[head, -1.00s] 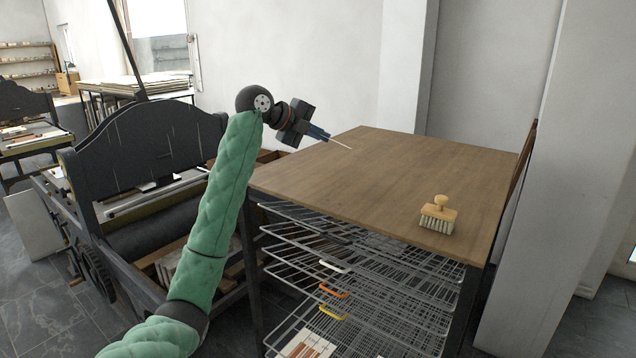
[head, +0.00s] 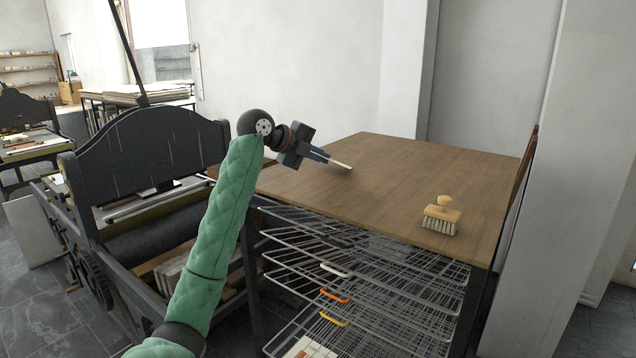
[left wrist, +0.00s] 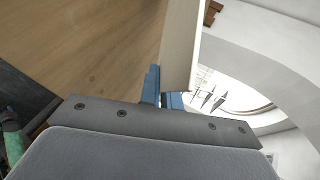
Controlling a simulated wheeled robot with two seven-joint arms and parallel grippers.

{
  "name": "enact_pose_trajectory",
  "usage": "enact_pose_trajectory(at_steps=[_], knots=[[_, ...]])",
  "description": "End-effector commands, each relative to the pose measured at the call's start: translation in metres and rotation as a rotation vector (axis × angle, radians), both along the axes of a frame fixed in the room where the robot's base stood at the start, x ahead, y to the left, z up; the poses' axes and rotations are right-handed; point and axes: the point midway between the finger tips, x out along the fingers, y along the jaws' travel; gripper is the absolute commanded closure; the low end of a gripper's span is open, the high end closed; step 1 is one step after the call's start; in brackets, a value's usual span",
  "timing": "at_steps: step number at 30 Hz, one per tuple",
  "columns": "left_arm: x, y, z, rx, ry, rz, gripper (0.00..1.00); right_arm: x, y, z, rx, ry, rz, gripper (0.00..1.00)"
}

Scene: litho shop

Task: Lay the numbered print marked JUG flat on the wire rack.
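My left gripper (head: 327,158) is shut on a thin pale sheet (head: 342,165), above the left part of the wooden table top. The sheet shows nearly edge-on as a cream strip (left wrist: 182,45) between the blue fingers in the left wrist view. No mark can be read on it, so I cannot tell whether it is the JUG print. The wire rack (head: 400,300) has several stacked wire shelves under the table top, with white, orange and yellow handles. A print (head: 308,348) with brown marks lies on a low shelf, cut off by the frame. My right gripper is out of view.
A wood-handled brush (head: 441,216) stands on the table top (head: 420,170) near its front right. The rest of the top is clear. A dark press (head: 150,150) stands close on the left. A white pillar (head: 575,180) stands at the right.

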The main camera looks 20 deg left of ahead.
Motion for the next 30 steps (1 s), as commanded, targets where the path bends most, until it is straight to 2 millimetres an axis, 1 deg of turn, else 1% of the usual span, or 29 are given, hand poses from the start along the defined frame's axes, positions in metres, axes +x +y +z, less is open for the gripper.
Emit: enact_pose_trajectory(at_steps=[11, 30], knots=[[-0.001, 0.001, 0.001, 0.000, 0.000, 0.001, 0.84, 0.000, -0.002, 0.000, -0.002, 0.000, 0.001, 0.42], [-0.037, 0.039, 0.029, 0.001, -0.001, 0.002, 0.84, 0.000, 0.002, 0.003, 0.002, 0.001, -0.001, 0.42]])
